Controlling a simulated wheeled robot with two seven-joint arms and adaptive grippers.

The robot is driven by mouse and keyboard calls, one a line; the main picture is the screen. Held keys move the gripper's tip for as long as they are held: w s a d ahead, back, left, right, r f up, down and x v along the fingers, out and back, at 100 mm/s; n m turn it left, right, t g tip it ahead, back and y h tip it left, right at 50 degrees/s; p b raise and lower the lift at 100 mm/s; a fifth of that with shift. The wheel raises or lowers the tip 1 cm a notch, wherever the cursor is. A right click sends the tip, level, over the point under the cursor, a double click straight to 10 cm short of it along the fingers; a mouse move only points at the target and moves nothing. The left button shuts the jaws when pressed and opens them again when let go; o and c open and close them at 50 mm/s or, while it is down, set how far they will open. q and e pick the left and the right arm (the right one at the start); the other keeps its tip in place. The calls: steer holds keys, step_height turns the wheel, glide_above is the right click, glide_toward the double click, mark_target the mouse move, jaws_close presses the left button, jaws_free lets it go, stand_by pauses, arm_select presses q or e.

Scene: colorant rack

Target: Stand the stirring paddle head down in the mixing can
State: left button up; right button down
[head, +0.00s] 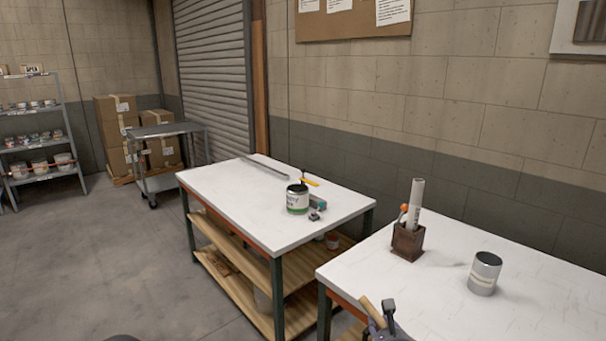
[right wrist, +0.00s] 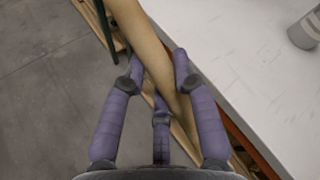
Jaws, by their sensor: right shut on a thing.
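My right gripper (head: 382,325) is at the bottom of the head view, by the near edge of the right table. It is shut on the wooden stirring paddle (head: 371,312). In the right wrist view the paddle (right wrist: 143,45) runs between the purple fingers (right wrist: 157,78), tilted; its upper end is cut off by the frame. A grey metal can (head: 482,280) stands upright on the right table, apart from the gripper; it also shows at the top right of the right wrist view (right wrist: 304,32). My left gripper is not in view.
A brown box holder (head: 407,245) with a white roll (head: 416,200) stands left of the grey can. The right table's front (head: 420,295) is clear.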

steer(key=shift+n, duration=0.6)
steer(key=n+p, duration=0.2)
steer(key=n, duration=0.2)
steer(key=shift+r, duration=0.1)
steer(key=n+p, duration=0.1)
steer(key=n, duration=0.2)
steer(key=shift+n+p, duration=0.45)
steer(key=shift+n, duration=0.55)
